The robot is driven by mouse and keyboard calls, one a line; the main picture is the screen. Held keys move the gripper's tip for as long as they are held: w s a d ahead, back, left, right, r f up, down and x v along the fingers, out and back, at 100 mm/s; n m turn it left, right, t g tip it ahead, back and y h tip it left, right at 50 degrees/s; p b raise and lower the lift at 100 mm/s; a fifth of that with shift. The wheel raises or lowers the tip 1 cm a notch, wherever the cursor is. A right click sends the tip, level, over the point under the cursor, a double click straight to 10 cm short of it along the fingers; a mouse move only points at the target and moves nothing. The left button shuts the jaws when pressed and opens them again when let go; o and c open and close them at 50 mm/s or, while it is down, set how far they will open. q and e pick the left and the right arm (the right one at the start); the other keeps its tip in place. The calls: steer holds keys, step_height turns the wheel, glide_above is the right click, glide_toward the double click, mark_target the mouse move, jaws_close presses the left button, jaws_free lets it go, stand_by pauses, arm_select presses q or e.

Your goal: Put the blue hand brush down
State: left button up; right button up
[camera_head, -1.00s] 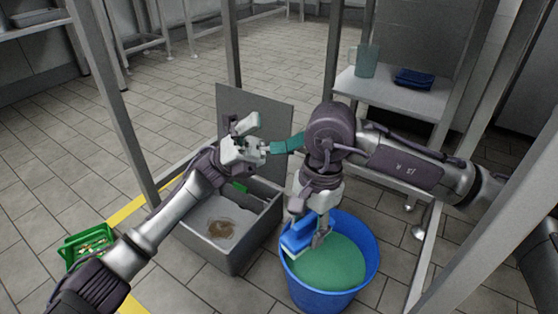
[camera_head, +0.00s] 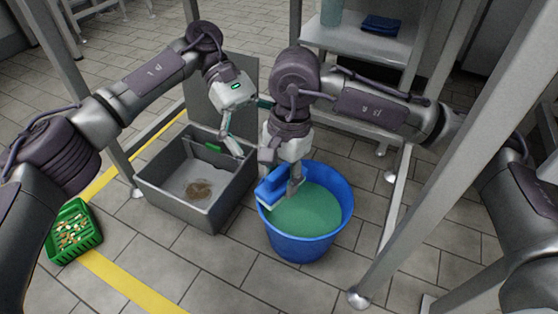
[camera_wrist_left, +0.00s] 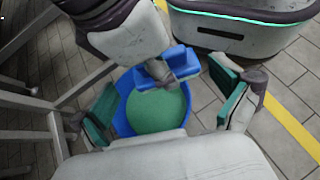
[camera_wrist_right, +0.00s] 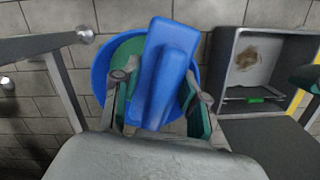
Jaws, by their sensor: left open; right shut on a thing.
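The blue hand brush (camera_head: 271,188) is held in my right gripper (camera_head: 281,172), over the left rim of a blue bucket (camera_head: 302,247) with green liquid (camera_head: 310,212). In the right wrist view the brush (camera_wrist_right: 165,75) fills the space between the two fingers. I cannot tell whether the brush touches the bucket. My left gripper (camera_head: 248,124) is open and empty, above and left of the right gripper, near the grey basin. In the left wrist view its green-padded fingers (camera_wrist_left: 165,108) are spread wide, with the bucket and brush beyond.
A grey basin (camera_head: 184,211) with a brown stain and a raised lid stands left of the bucket. A green crate (camera_head: 76,254) of small bits is on the floor at left. A shelf (camera_head: 350,45) holding a dark blue cloth (camera_head: 382,25) stands behind. Metal posts flank the area.

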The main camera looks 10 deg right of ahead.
mark_target(283, 169)
arm_select(q)
steer(key=x, duration=0.7)
steer(key=shift+s, duration=0.1)
steer(key=shift+c, duration=0.3)
steer(key=c, duration=0.8)
steer(key=shift+c, duration=1.2)
arm_select(e)
steer(key=o, duration=1.1)
arm_select(q)
steer(key=shift+d, duration=0.1)
arm_select(e)
steer(key=shift+r, duration=0.1)
arm_select(q)
steer(key=shift+f, duration=0.1)
arm_select(e)
steer(key=r, duration=0.5)
steer(key=w+r, duration=0.1)
steer(key=r, duration=0.2)
steer(key=shift+d, duration=0.35)
